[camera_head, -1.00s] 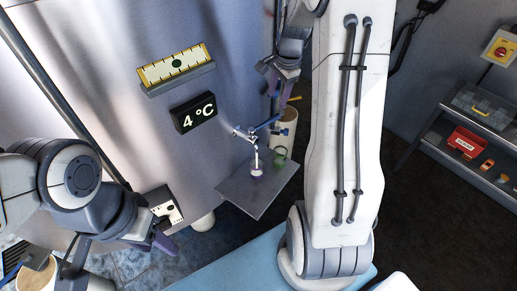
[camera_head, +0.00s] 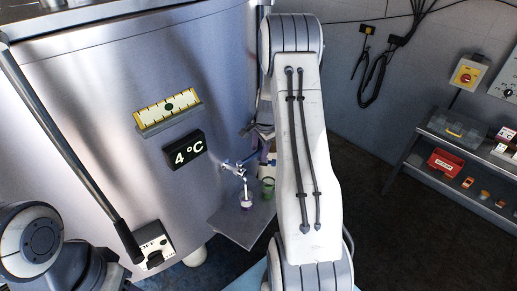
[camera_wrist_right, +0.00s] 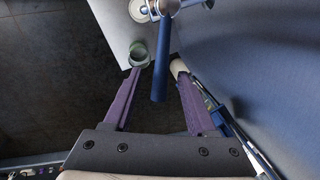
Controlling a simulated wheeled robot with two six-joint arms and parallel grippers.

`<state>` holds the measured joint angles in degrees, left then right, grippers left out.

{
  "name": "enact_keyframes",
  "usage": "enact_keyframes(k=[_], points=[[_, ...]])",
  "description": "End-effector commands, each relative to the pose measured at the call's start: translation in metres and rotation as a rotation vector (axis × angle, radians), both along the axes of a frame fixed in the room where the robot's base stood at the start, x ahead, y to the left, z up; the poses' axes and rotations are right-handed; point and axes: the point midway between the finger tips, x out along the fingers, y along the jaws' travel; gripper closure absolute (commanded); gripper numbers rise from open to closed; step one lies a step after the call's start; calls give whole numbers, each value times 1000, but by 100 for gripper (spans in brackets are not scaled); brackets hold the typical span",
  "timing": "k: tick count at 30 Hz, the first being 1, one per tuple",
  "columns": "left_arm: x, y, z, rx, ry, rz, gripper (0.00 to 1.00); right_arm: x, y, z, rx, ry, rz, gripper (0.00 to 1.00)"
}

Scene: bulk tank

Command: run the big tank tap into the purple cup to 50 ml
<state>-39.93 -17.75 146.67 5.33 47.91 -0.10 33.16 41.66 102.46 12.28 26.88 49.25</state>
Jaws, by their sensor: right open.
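The tap (camera_head: 233,168) sticks out low on the big steel tank (camera_head: 120,80). A thin white stream shows between its spout and the purple cup (camera_head: 246,204), which stands upright on a grey shelf (camera_head: 240,228). The cup's level is too small to read. In the right wrist view, the tap's blue lever (camera_wrist_right: 160,78) lies between the fingers of my right gripper (camera_wrist_right: 158,76), which is open with gaps on both sides. The cup's white contents (camera_wrist_right: 140,10) show at the top edge. In the head view my right arm partly hides this gripper. My left gripper is out of view.
A green cup (camera_head: 267,188) stands on the shelf close right of the purple cup. A 4 °C display (camera_head: 185,150) and a yellow gauge (camera_head: 168,109) are on the tank. A rack with a red box (camera_head: 445,162) stands at right, with dark open floor before it.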

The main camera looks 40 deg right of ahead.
Motion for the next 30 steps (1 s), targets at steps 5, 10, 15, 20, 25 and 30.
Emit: enact_keyframes(k=[5, 10, 15, 20, 25, 30], points=[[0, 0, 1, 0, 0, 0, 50, 1, 0, -3, -1, -1, 1, 43], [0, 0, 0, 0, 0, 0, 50, 1, 0, -2, 0, -1, 1, 58], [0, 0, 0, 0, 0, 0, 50, 1, 0, -2, 0, -1, 0, 100], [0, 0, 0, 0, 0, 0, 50, 1, 0, -2, 0, -1, 0, 100], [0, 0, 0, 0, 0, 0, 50, 1, 0, -2, 0, -1, 0, 100], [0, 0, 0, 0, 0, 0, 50, 0, 0, -2, 0, -1, 0, 100]])
